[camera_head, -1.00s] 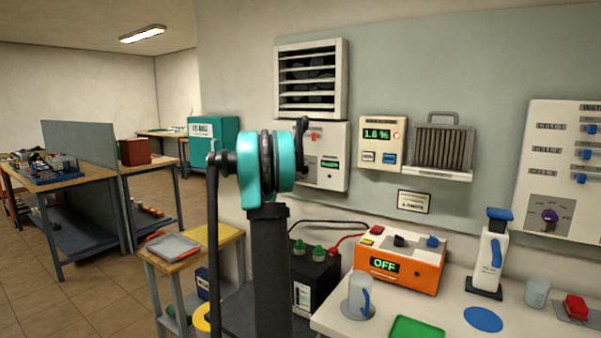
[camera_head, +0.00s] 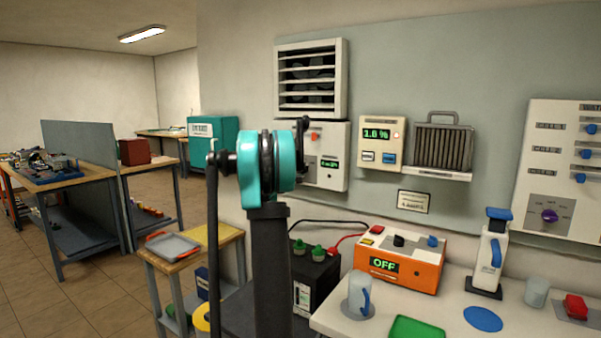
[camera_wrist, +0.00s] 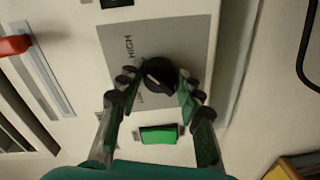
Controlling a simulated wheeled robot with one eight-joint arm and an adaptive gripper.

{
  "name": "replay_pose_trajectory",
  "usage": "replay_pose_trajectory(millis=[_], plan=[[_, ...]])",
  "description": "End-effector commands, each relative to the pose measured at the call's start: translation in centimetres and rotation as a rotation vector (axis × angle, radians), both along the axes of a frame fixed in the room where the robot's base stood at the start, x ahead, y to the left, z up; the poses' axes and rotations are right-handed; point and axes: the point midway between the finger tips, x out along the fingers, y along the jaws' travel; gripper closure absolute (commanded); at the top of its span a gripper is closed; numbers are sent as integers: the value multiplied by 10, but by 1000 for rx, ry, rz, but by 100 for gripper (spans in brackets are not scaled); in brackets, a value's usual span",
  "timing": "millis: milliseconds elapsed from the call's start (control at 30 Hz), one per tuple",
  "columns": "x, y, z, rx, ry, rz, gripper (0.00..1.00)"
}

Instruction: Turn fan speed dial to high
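The fan speed dial (camera_wrist: 159,75) is a round black knob on a grey plate (camera_wrist: 180,38) in the wrist view. The word HIGH is printed beside it; another label is partly hidden by a finger. My gripper (camera_wrist: 156,77) is open, with one finger on each side of the dial. I cannot tell whether a fingertip touches it. In the head view the white fan control box (camera_head: 331,181) hangs under the louvred vent (camera_head: 311,78). My arm hides part of the box, and the dial and fingers cannot be made out there.
A green rocker (camera_wrist: 159,134) sits beside the dial plate, close to the fingers. A red lever (camera_wrist: 14,45) is at the left of the wrist view. A white meter box (camera_head: 382,143) hangs right of the fan box. An orange unit (camera_head: 405,272) stands on the bench below.

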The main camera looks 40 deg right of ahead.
Motion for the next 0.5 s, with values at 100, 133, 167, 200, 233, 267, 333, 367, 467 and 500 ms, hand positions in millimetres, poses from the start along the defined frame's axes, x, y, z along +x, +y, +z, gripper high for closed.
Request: replay_pose_trajectory(millis=[100, 133, 167, 200, 233, 267, 333, 367, 467, 500], plan=[[0, 0, 0, 0, 0, 0, 48], [0, 0, 0, 0, 1, 0, 45], [0, 0, 0, 0, 1, 0, 45], [0, 0, 0, 0, 1, 0, 45], [0, 0, 0, 0, 1, 0, 45], [0, 0, 0, 0, 1, 0, 45], [0, 0, 0, -2, 1, 1, 45], [0, 0, 0, -2, 1, 1, 45], [-1, 2, 1, -2, 1, 1, 45], [-1, 4, 1, -1, 2, 1, 45]])
